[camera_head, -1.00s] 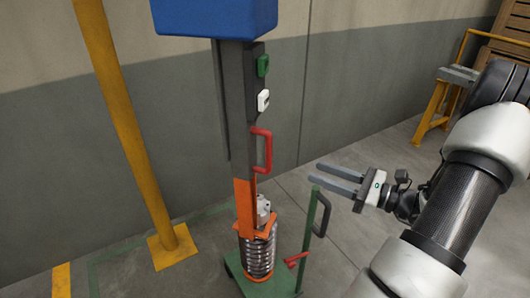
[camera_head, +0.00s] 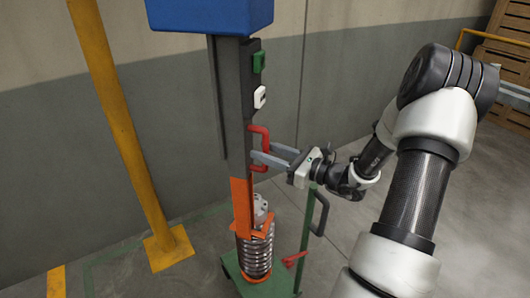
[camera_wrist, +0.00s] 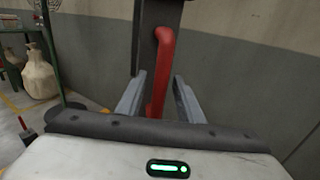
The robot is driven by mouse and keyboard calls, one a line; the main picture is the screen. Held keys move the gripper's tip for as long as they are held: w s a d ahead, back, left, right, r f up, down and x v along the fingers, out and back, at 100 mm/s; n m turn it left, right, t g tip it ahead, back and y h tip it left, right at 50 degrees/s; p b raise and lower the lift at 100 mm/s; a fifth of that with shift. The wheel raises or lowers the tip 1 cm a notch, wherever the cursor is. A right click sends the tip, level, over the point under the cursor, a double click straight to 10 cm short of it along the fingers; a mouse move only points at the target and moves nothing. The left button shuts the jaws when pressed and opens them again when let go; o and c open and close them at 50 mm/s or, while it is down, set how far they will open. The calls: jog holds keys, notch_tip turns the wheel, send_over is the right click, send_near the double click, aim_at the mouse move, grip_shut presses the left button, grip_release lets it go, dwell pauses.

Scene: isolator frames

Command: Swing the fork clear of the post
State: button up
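The dark grey post (camera_head: 232,120) stands upright under a blue housing (camera_head: 210,14). A red handle (camera_head: 265,135) sticks out from the post's right side and also shows in the wrist view (camera_wrist: 161,70). An orange sleeve (camera_head: 241,205) wraps the lower post, with an orange bracket (camera_head: 257,235) at the top of a coil spring (camera_head: 257,256); I take this bracket for the fork, but its shape is partly unclear. My gripper (camera_head: 267,157) is open at the red handle's lower part. In the wrist view the handle stands between my two fingers (camera_wrist: 159,98), with gaps on both sides.
A green base (camera_head: 232,272) carries the post, with a green upright (camera_head: 307,230) bearing a black handle (camera_head: 321,212) just below my gripper. A yellow pole (camera_head: 125,130) stands left. The wall is close behind.

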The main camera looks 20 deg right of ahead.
jog(key=shift+w+a, duration=0.15)
jog(key=shift+w, duration=0.05)
grip_shut()
dwell(0.3)
